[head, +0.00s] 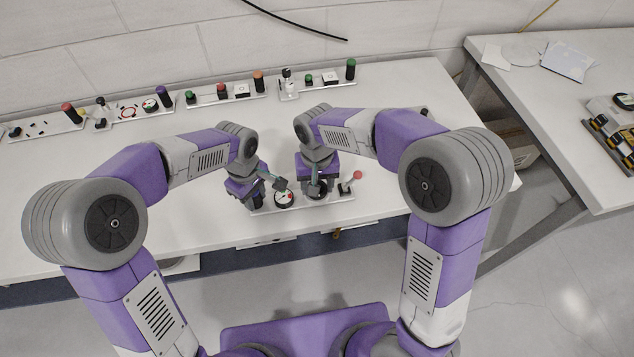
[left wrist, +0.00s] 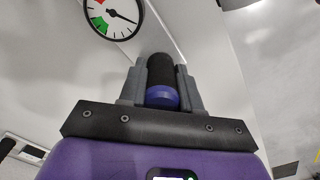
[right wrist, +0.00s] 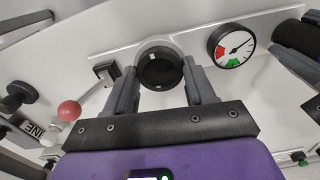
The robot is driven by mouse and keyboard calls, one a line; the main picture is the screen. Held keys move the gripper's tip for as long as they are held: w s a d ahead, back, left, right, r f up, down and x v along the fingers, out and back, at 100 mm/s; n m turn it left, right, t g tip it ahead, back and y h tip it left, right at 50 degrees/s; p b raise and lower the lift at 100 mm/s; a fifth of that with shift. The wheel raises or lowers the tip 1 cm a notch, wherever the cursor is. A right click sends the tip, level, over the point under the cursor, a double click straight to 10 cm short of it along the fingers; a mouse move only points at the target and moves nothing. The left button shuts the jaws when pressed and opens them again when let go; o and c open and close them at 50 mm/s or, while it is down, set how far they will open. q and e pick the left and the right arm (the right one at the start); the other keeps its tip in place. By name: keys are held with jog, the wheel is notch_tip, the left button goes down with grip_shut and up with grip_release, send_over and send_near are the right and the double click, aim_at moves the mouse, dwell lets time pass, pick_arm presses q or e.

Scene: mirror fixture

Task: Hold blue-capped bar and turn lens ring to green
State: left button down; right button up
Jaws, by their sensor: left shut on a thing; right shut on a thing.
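My left gripper (left wrist: 161,85) is shut on the black bar with the blue cap (left wrist: 162,98); the cap faces the left wrist camera. My right gripper (right wrist: 162,80) is shut on the lens ring (right wrist: 160,64), a dark round piece with a grey rim, fingers on either side. A round dial (right wrist: 232,45) sits between the bar and the ring on the white fixture plate (head: 331,196). Its needle points into the white part, away from the red and green sectors. It also shows in the left wrist view (left wrist: 113,17). In the head view my grippers partly hide the bar and ring.
A lever with a red ball (right wrist: 69,110) stands beside the ring on the same plate. More fixtures with coloured knobs line the back of the white table (head: 200,232). A side table (head: 570,90) stands at the right.

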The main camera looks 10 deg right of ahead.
jog(key=shift+m, duration=1.1)
jog(key=o, duration=1)
jog(key=shift+o, duration=0.2)
notch_tip(320, 180, up, 12)
